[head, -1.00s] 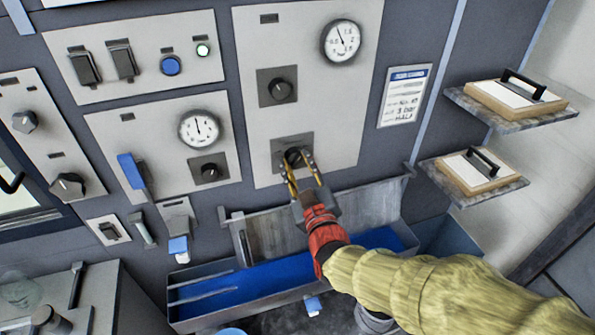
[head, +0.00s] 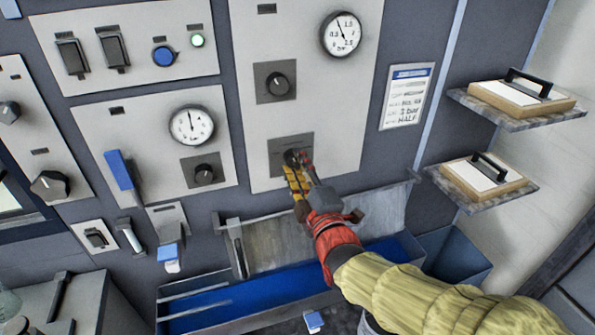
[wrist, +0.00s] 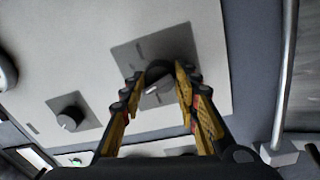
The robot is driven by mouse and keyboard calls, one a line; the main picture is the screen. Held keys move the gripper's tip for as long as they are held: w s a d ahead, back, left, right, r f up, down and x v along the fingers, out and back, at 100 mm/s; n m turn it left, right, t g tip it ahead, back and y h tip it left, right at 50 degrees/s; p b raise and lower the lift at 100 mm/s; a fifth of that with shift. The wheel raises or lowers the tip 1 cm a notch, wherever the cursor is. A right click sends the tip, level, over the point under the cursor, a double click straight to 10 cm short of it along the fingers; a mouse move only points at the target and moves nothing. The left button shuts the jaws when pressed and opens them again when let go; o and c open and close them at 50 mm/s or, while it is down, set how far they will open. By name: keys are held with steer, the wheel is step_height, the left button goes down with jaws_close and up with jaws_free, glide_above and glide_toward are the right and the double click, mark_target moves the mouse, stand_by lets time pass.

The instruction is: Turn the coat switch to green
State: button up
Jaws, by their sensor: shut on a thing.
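A dark rotary knob (head: 293,157) sits on a grey square plate low on the tall central panel. I cannot read its label or see a green mark beside it. In the wrist view the knob (wrist: 158,80) shows between my fingertips, with a pale pointer line on it. My gripper (head: 298,164) is shut on this knob, one yellow-and-black finger on each side, and partly hides it in the head view. A similar dark knob (head: 277,84) is higher on the same panel, under a round gauge (head: 341,35).
A trough with a blue inside (head: 205,306) lies below the panel. Two shelves (head: 458,190) (head: 536,122) with wooden floats stick out at right. On the left are a blue lever (head: 119,171), a second gauge (head: 191,125), a blue button (head: 163,57) and a lit green lamp (head: 197,40).

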steer(key=shift+f+n, duration=0.1)
steer(key=shift+n, duration=0.4)
steer(key=o, duration=1.2)
steer(key=shift+c, duration=0.2)
steer(key=shift+s, duration=0.1)
steer(key=v, duration=1.1)
steer(key=shift+s, duration=0.4)
steer(key=shift+d, duration=0.15)
